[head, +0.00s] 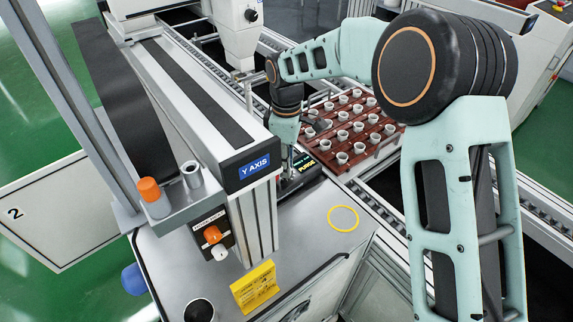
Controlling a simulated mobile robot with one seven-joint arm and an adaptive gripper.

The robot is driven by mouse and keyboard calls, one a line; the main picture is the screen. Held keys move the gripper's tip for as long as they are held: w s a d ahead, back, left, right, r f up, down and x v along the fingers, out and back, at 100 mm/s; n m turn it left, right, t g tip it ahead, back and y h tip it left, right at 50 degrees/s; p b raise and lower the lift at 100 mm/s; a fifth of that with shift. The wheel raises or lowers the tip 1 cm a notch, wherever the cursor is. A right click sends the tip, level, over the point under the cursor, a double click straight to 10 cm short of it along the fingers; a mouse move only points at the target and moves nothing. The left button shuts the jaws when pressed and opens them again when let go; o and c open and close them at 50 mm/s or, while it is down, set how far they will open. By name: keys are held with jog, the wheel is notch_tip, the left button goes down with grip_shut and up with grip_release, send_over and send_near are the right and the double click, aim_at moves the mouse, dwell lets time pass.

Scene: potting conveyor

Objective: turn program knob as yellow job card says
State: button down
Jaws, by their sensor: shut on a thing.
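My gripper (290,168) is small in the head view, pointing down at a black control box (305,168) with lit yellow-green lettering, behind the Y AXIS beam. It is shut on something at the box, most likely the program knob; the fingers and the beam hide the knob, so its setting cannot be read. The yellow job card (254,287) stands at the front of the metal bench; its print is too small to read.
The Y AXIS beam (205,110) stands close left of my gripper. A red-brown tray (385,138) of small white cups lies on the conveyor to the right. A yellow ring (343,218) marks bare bench top. Orange and white knobs (216,243) sit on a front panel.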

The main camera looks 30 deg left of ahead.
jog(key=shift+m, duration=0.6)
jog(key=c, duration=1.8)
grip_release()
